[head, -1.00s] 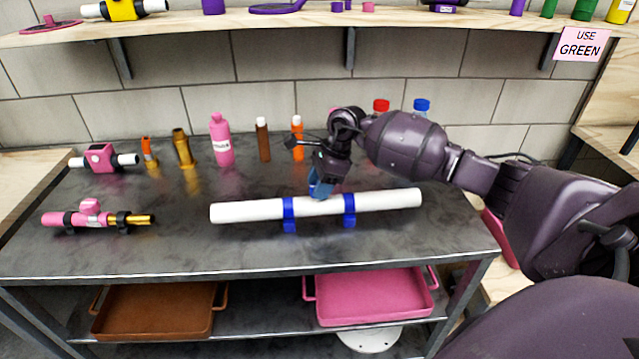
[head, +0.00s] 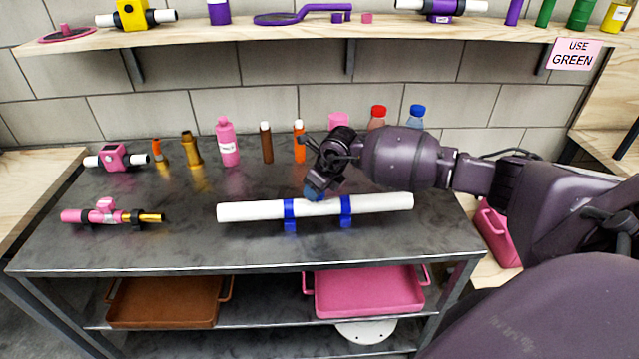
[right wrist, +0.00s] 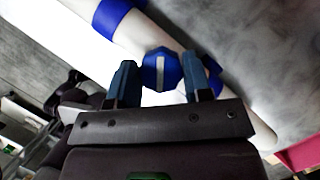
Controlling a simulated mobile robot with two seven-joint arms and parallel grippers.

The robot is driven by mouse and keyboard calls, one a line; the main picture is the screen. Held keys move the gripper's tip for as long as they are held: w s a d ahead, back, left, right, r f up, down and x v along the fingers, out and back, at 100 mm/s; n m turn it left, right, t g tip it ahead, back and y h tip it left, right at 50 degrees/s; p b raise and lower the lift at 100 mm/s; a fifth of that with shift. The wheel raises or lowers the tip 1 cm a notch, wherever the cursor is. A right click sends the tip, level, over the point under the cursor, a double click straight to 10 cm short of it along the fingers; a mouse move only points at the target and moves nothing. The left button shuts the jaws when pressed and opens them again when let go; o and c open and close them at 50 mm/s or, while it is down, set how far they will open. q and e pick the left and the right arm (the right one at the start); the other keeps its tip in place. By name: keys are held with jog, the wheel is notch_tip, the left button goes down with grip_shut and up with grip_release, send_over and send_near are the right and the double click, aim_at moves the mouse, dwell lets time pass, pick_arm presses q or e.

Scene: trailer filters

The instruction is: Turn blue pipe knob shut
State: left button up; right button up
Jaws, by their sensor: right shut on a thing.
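A white pipe (head: 255,211) lies across the grey metal table, held by two blue clamps (head: 346,206). Its small blue knob (right wrist: 161,70), with a white stripe across it, shows between my fingers in the right wrist view. In the head view the knob is mostly hidden by my gripper. My right gripper (head: 314,192) is over the middle of the pipe, above the stretch between the clamps. My left gripper is in no view.
Several bottles, including a pink one (head: 227,143), stand along the table's back. Pink pipe pieces (head: 104,214) lie at the left. A brown tray (head: 165,303) and a pink tray (head: 368,294) are on the lower shelf. The table front is clear.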

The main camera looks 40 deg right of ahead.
jog(key=m+h+p, duration=0.1)
jog(key=m, duration=0.2)
jog(key=shift+r+m, duration=0.15)
jog(key=shift+m, duration=0.15)
jog(key=shift+a+m+h+p, duration=0.1)
jog(key=shift+m+h+p, duration=0.5)
jog(key=shift+m, duration=0.5)
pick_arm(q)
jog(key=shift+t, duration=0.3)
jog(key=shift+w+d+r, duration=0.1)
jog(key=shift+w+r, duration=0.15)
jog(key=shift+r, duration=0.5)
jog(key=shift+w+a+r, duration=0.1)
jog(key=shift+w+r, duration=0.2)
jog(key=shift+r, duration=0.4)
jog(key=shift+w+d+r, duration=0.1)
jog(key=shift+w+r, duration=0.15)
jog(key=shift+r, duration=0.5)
pick_arm(e)
jog(key=shift+m+h, duration=0.3)
jog(key=shift+m, duration=0.4)
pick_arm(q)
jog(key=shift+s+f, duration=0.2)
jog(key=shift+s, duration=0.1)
pick_arm(e)
jog(key=o, duration=0.9)
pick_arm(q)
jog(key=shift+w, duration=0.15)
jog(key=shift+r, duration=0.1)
